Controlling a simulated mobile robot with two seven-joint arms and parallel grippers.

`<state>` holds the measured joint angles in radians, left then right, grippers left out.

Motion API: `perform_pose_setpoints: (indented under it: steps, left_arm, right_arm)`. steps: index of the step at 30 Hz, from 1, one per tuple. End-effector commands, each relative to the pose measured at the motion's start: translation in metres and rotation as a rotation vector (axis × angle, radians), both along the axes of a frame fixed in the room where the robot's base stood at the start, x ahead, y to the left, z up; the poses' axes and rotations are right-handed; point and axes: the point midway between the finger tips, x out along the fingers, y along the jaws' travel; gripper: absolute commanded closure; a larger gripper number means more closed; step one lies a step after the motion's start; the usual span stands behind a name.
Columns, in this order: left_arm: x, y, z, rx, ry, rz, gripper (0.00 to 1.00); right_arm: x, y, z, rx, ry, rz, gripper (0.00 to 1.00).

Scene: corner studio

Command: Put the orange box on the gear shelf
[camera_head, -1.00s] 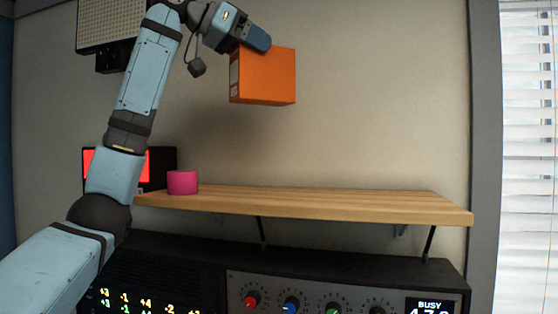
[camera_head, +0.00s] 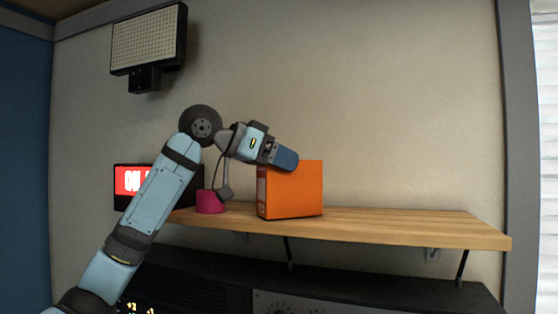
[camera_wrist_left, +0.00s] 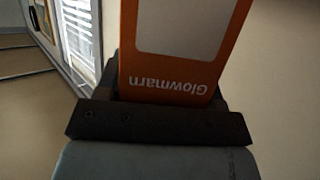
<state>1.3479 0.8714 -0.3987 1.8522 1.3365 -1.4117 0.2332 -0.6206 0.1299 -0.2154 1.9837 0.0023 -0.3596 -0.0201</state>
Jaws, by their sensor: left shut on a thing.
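The orange box (camera_head: 292,195) is upright at the wooden gear shelf (camera_head: 410,226), right of a pink cylinder. Its lower edge appears at the shelf's top surface; I cannot tell whether it rests there or hangs just above. My left gripper (camera_head: 286,161) is shut on the box's upper left part. In the left wrist view the box (camera_wrist_left: 185,50) sits between the jaws (camera_wrist_left: 160,120), with a pale panel and the word "Glowmarn" upside down. My right gripper is in neither view.
The pink cylinder (camera_head: 210,202) stands on the shelf's left part, close to the box. A lit red sign (camera_head: 130,180) is behind it at the left. The shelf right of the box is clear. A light panel (camera_head: 147,40) hangs above; dark equipment (camera_head: 200,290) stands below.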

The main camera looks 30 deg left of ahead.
Motion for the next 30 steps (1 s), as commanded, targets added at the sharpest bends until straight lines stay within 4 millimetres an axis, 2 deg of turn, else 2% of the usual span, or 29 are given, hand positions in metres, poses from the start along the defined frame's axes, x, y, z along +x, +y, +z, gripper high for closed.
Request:
perform_pose_setpoints:
  steps: [12, 13, 15, 16, 26, 30]
  left_arm:
    - [0.0, 0.0, -0.005, -0.001, -0.002, 0.001, 0.82]
    - [0.0, 0.0, -0.005, -0.001, -0.002, 0.001, 0.32]
    - [0.0, 0.0, -0.004, -0.001, -0.002, 0.001, 0.16]
    - [0.0, 0.0, -0.004, -0.001, -0.002, 0.001, 0.13]
    - [0.0, 0.0, 0.001, -0.001, -0.002, 0.0, 0.13]
    - [-0.016, 0.011, 0.005, -0.001, -0.005, 0.002, 0.13]
  right_arm:
    - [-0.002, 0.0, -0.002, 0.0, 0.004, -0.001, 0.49]
    - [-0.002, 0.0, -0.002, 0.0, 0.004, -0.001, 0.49]
    - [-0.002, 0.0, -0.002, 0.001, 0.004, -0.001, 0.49]
    - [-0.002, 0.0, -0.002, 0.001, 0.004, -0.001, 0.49]
    - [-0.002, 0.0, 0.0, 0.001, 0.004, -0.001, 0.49]
    - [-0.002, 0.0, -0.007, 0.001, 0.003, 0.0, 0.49]
